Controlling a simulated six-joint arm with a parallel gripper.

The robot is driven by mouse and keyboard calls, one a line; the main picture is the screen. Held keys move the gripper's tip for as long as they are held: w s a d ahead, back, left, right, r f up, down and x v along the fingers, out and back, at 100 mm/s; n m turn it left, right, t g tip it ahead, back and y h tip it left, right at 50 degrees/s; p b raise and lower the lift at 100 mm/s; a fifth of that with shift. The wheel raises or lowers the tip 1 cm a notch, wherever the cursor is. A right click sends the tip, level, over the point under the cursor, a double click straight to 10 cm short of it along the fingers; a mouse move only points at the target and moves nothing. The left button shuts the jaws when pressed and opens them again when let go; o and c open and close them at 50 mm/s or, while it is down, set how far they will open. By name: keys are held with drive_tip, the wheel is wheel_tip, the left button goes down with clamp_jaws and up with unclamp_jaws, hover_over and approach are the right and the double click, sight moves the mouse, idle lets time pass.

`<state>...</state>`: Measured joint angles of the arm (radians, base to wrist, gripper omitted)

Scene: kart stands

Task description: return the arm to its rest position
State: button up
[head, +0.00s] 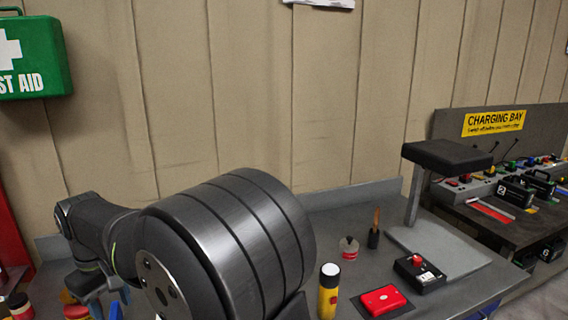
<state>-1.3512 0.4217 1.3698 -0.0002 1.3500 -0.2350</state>
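My arm fills the lower left and middle of the head view, with a large dark cylindrical joint close to the camera. A thinner link runs left from it and bends downward. What looks like my gripper (90,285) is at the lower left, small and partly hidden behind my arm.
On the grey bench (340,217) stand a yellow flashlight (328,292), a red box (383,300), a black box with a red knob (420,275) and a small round weight (349,248). Jars (20,305) stand lower left. A charging bay (495,122) is at right.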

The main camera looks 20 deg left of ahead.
wheel_tip(320, 180, down, 12)
drive_tip(key=shift+f, duration=0.35)
drive_tip(key=m, duration=1.3)
drive_tip(key=shift+r+m, duration=0.1)
drive_tip(key=shift+m, duration=2.1)
